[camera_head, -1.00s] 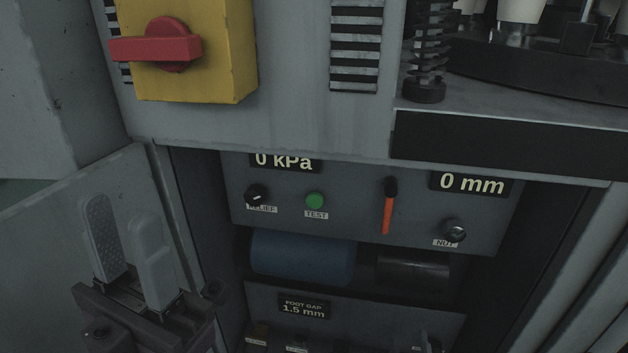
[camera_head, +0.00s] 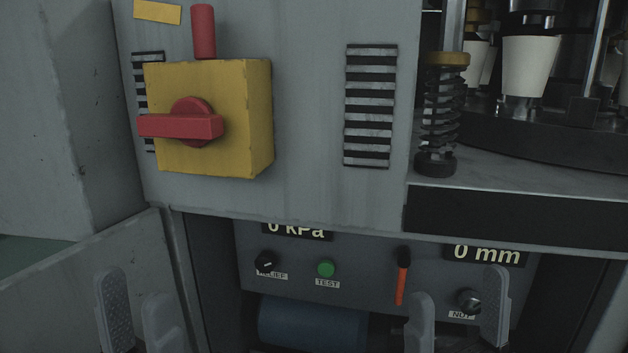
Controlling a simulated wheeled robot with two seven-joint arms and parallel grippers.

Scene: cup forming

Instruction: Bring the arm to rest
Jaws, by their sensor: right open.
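My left gripper (camera_head: 140,325) is at the lower left, in front of the grey machine body. Its two grey fingers point up and stand a little apart, with nothing seen between them. My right gripper (camera_head: 458,318) is at the lower right, with its fingers wide apart and empty. In the picture its right finger overlaps the knob marked NUT (camera_head: 467,301). I cannot tell whether it touches the panel. The wrists of both arms are below the picture.
A yellow box (camera_head: 245,125) with a red rotary handle (camera_head: 180,126) is on the machine front. The recessed panel holds a green TEST button (camera_head: 326,268), a RELIEF knob (camera_head: 267,261) and an orange lever (camera_head: 401,284). White cups (camera_head: 531,65) stand on a dark turntable at upper right.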

